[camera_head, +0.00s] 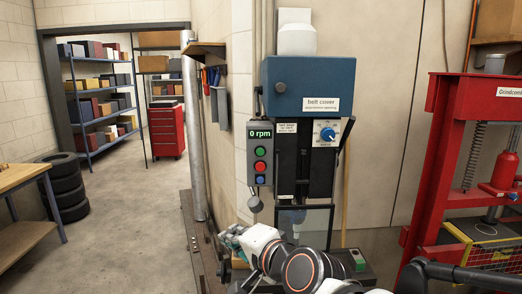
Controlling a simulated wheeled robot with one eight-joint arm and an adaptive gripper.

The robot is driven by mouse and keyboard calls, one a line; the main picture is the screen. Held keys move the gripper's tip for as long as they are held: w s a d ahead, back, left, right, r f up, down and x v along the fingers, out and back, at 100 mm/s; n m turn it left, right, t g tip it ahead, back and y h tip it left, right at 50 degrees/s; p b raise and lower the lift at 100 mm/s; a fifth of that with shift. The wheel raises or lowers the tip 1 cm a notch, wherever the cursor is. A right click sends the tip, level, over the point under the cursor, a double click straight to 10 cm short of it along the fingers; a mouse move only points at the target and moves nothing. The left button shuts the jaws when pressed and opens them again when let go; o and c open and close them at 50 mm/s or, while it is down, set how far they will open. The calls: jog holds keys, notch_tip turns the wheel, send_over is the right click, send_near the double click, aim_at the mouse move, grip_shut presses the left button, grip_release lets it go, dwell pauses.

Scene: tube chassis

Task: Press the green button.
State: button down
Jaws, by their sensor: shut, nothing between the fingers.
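The green button (260,152) is the top one of three round buttons on a dark grey control box (250,163) at the left side of a drill press. A red button (260,166) and a blue button (260,180) sit below it. The display (260,134) above it reads "0 rpm". My gripper (227,234) is shut and empty, low and left of the press, below the control box and apart from the green button. My arm covers part of the press base.
The blue belt cover (290,88) tops the press, with a blue dial (327,134) below right. A dark round knob (255,204) hangs under the control box. A red shop press (435,165) stands right. Open floor (140,225) lies left.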

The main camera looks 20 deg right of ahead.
jog(key=w+d+r+m+t+h+p, duration=0.2)
jog(key=w+r+m+t+p, duration=0.15)
jog(key=w+r+m, duration=0.45)
jog(key=w+d+m+h+p, duration=0.1)
jog(key=d+m+h+p, duration=0.2)
jog(key=m, duration=1.6)
jog(key=shift+d+h+p, duration=0.3)
jog(key=shift+d+h, duration=1.8)
jog(key=shift+d, duration=0.35)
send_near(261, 160)
jog(key=w, duration=0.1)
jog(key=w+d+r, duration=0.1)
jog(key=w, duration=0.1)
jog(key=w+r, duration=0.1)
jog(key=w, duration=0.1)
jog(key=shift+d+b, duration=0.15)
jog(key=shift+b, duration=0.2)
jog(key=shift+w, duration=0.1)
